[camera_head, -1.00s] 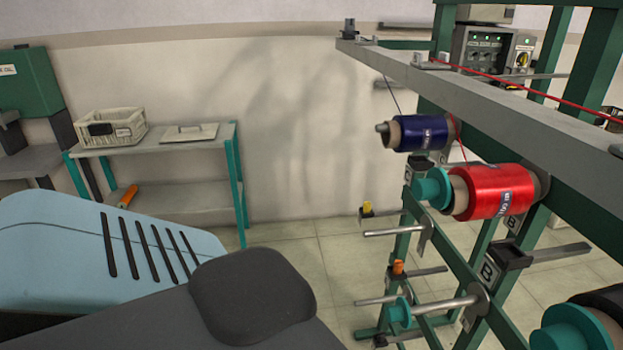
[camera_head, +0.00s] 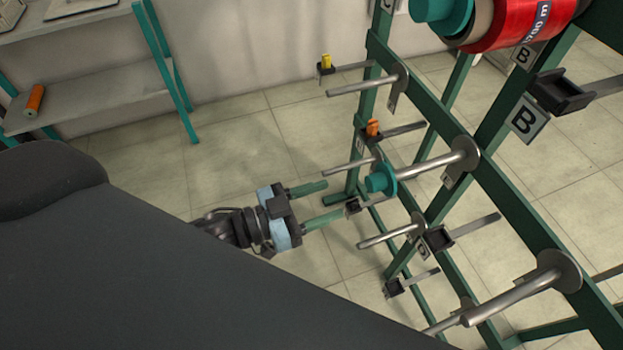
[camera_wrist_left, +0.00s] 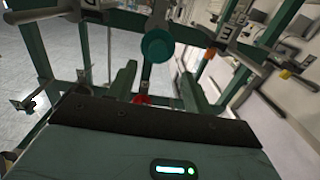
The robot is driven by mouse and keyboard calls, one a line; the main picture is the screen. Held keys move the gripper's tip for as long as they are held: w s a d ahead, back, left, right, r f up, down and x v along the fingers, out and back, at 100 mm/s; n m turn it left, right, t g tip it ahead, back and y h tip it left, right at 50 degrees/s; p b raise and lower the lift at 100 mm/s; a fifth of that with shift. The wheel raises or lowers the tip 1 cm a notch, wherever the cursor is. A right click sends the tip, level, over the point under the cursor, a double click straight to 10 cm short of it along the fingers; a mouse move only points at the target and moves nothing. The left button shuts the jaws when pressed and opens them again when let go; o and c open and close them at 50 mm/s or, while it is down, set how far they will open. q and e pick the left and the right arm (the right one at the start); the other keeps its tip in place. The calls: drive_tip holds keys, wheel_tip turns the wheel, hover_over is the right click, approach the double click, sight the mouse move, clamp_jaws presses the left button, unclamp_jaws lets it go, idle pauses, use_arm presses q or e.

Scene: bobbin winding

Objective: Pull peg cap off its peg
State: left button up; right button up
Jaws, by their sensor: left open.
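A teal peg cap (camera_head: 380,179) sits around a steel peg (camera_head: 435,163) on the green rack, part way along it. In the left wrist view the cap (camera_wrist_left: 157,46) shows end-on as a round teal disc, straight ahead between the fingers. My left gripper (camera_head: 333,201) is open and empty, its two green fingers pointing toward the rack. It is apart from the cap, to its left and a little lower in the head view. The fingers also show in the left wrist view (camera_wrist_left: 158,80). My right gripper is not in view.
Several bare pegs, one a thick peg (camera_head: 515,295), stick out of the rack (camera_head: 505,210) around the capped one. A red spool (camera_head: 520,25) with another teal cap (camera_head: 440,12) is above. A shelf (camera_head: 90,92) stands at the back left. Floor between is clear.

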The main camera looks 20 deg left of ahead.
sight(368, 184)
use_arm(q)
drive_tip(key=shift+r+m+h, duration=0.25)
drive_tip(key=shift+m+h, duration=0.05)
drive_tip(key=shift+w, duration=0.1)
drive_tip(key=x, duration=0.7)
drive_tip(key=shift+w, duration=0.15)
drive_tip(key=shift+p+x, duration=0.35)
drive_tip(key=shift+x, duration=0.5)
drive_tip(key=shift+w+f, duration=0.1)
drive_tip(key=shift+f, duration=0.05)
drive_tip(key=shift+c, duration=0.4)
